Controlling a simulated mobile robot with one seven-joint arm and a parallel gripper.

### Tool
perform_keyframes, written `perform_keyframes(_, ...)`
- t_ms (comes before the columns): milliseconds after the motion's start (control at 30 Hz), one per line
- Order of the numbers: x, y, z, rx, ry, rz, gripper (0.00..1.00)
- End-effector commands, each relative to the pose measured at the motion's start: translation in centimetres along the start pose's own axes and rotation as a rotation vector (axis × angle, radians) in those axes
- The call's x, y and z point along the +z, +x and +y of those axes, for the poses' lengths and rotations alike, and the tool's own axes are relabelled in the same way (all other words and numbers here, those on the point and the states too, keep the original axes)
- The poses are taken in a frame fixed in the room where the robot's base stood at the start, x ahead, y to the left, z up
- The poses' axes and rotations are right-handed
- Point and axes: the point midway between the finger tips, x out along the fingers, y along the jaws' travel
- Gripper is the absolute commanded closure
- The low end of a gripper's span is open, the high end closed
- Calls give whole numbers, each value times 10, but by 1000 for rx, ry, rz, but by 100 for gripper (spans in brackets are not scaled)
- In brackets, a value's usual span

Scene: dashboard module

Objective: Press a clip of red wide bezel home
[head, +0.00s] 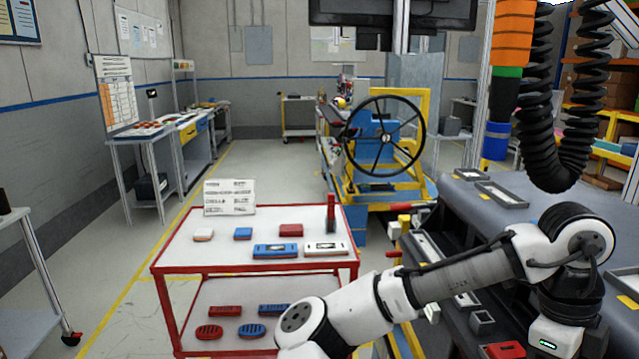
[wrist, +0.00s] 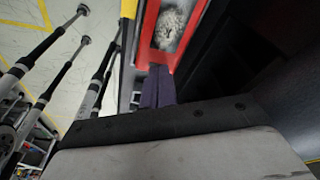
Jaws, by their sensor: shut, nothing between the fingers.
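In the wrist view a red frame, which looks like the wide bezel (wrist: 150,29), surrounds a grey mottled area at the top. My gripper (wrist: 159,74) is shut and empty, its dark fingers together just below the lower end of the red frame. I cannot tell whether the fingertips touch it. No clip can be made out. In the head view my gripper is out of sight; my white arm crosses the lower right.
A red-framed cart (head: 185,250) at centre left holds several red, blue and white parts. The dark dashboard module (head: 462,237) stands at right, under my arm. Thin rods with round ends (wrist: 48,47) stand left in the wrist view.

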Motion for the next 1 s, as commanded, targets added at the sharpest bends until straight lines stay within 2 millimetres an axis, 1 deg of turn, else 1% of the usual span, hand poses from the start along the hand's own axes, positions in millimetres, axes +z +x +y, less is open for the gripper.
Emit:
perform_keyframes(333, 0, 1, 0, 0, 0, 0, 100)
perform_keyframes(1000, 2, 10, 0, 1, 0, 0, 100)
